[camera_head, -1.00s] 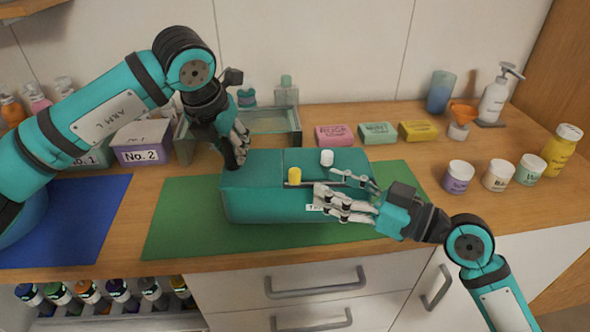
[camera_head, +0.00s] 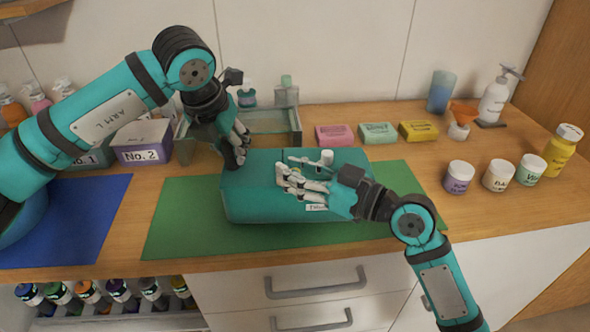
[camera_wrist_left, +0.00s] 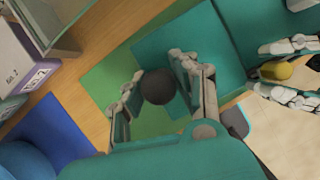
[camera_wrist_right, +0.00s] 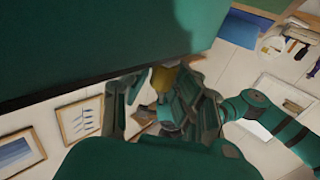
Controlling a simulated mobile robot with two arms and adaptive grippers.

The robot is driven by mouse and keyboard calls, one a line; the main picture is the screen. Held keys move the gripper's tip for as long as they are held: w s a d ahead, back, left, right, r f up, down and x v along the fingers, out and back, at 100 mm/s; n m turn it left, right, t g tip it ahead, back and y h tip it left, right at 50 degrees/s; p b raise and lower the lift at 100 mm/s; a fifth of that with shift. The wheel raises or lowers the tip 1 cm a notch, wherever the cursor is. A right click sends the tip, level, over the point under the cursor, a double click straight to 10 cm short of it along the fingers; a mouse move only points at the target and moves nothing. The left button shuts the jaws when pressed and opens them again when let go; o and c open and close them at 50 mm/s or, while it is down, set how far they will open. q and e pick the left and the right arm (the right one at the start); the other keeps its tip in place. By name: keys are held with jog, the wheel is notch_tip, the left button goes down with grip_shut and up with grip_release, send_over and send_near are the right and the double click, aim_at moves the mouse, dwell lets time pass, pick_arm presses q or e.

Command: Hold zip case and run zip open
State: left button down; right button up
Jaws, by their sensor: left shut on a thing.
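My left gripper (camera_head: 238,152) is at the case's back left corner. In the left wrist view its fingers are shut on a dark round tab (camera_wrist_left: 158,87). My right gripper (camera_head: 284,172) is over the middle of the case. A yellow zip pull (camera_wrist_left: 276,70) stands between its parted fingers in the left wrist view; it also shows in the right wrist view (camera_wrist_right: 163,78). The head view hides the pull behind the hand.
The green mat (camera_head: 175,225) has bare room left of the case. A clear tray (camera_head: 265,124) stands behind it. Soaps, including a pink one (camera_head: 335,136), and several jars (camera_head: 498,175) sit behind and to the right. A blue mat (camera_head: 85,220) lies left.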

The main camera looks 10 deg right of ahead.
grip_shut()
dwell(0.3)
pick_arm(q)
jog(key=shift+w+a, duration=0.1)
pick_arm(e)
jog(key=d, duration=0.8)
jog(key=s+d, duration=0.1)
jog(key=d, duration=0.3)
jog(key=shift+d+f, duration=0.1)
jog(key=shift+d, duration=0.25)
jog(key=o, duration=0.5)
grip_release()
jog(key=v, duration=1.2)
jog(key=shift+a, duration=0.1)
